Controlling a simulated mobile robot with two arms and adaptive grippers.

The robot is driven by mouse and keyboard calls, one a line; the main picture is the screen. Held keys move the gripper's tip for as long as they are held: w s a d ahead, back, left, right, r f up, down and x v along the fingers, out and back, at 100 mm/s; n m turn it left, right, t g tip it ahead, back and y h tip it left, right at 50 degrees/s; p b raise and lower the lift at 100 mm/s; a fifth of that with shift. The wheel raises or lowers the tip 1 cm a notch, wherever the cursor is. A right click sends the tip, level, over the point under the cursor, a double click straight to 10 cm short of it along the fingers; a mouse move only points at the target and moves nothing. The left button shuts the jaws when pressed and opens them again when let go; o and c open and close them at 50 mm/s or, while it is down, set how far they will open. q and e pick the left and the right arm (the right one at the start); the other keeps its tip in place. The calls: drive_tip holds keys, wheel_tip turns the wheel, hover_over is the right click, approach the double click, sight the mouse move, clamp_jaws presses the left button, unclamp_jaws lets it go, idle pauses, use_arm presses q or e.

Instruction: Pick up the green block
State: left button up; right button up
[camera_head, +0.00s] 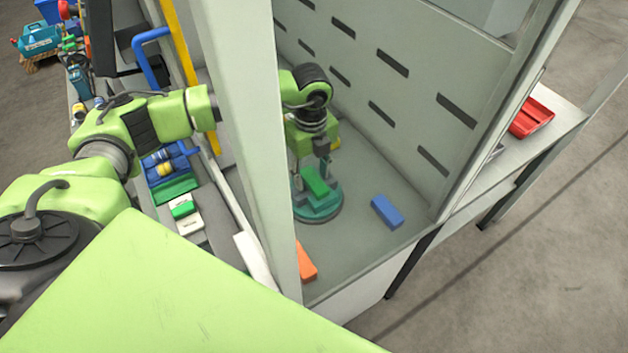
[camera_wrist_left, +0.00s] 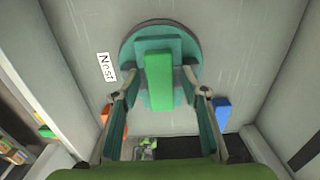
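The green block (camera_head: 316,181) rests on a teal stepped nest with a round base (camera_head: 328,213) inside the enclosure. In the left wrist view the green block (camera_wrist_left: 159,82) stands out in the middle of the teal nest (camera_wrist_left: 192,45). My left gripper (camera_head: 318,165) reaches in behind the pale post and points down over the block. In the left wrist view its two fingers (camera_wrist_left: 158,88) are apart, one on each side of the block, with gaps between. I cannot tell how far above the block the fingertips are. My right gripper is not in view.
A blue block (camera_head: 387,211) lies right of the nest and an orange block (camera_head: 306,262) lies near the post. A slotted wall (camera_head: 400,100) closes the back. The pale post (camera_head: 245,110) stands close to my left arm. A red tray (camera_head: 530,118) sits outside, right.

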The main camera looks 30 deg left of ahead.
use_arm(q)
drive_tip(key=c, duration=0.8)
drive_tip(key=shift+c, duration=0.2)
